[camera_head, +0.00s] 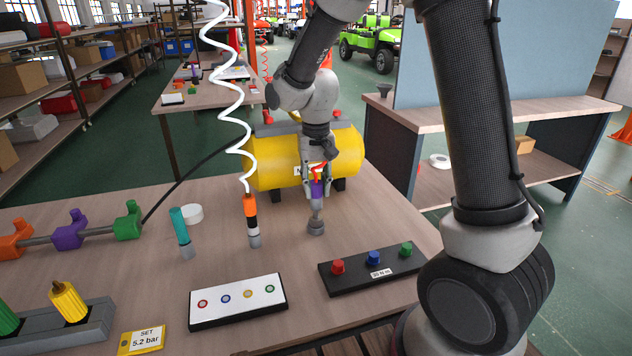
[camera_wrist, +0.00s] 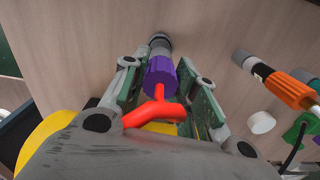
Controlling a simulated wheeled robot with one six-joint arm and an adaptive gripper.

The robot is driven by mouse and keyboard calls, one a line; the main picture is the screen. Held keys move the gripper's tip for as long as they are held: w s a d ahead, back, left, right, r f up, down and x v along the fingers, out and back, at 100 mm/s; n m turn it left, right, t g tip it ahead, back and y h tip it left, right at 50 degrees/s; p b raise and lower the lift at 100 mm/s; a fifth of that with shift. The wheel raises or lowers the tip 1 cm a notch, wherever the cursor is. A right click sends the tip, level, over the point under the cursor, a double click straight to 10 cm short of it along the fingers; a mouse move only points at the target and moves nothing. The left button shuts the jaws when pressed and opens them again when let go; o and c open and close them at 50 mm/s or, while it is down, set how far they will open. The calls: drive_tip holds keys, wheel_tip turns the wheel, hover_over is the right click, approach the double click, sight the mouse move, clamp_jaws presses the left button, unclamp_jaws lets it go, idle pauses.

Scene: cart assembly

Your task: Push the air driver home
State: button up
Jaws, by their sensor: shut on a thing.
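My gripper (camera_head: 317,188) is shut on a purple-handled driver (camera_head: 317,203), which points down with its grey end at or just above the workbench. I cannot tell whether that end touches. In the wrist view the purple handle (camera_wrist: 160,76) lies between the two fingers, with a red forked piece (camera_wrist: 155,113) near its upper end. An orange-handled driver (camera_head: 251,220) stands upright to the left under a white coiled hose (camera_head: 237,100). A teal-handled tool (camera_head: 181,232) leans farther left. Which one the task calls the air driver is not marked.
A yellow tank (camera_head: 262,160) stands close behind my gripper. A rail with coloured hooks (camera_head: 68,236) and a black hose is at left. In front lie a white panel (camera_head: 236,306), a black button box (camera_head: 345,280) and a yellow "SET 5.2 bar" card (camera_head: 141,340). A white disc (camera_head: 192,212) sits behind the teal tool.

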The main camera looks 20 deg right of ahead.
drive_tip(key=shift+f, duration=0.85)
drive_tip(key=o, duration=1.1)
wheel_tip(320, 180, up, 12)
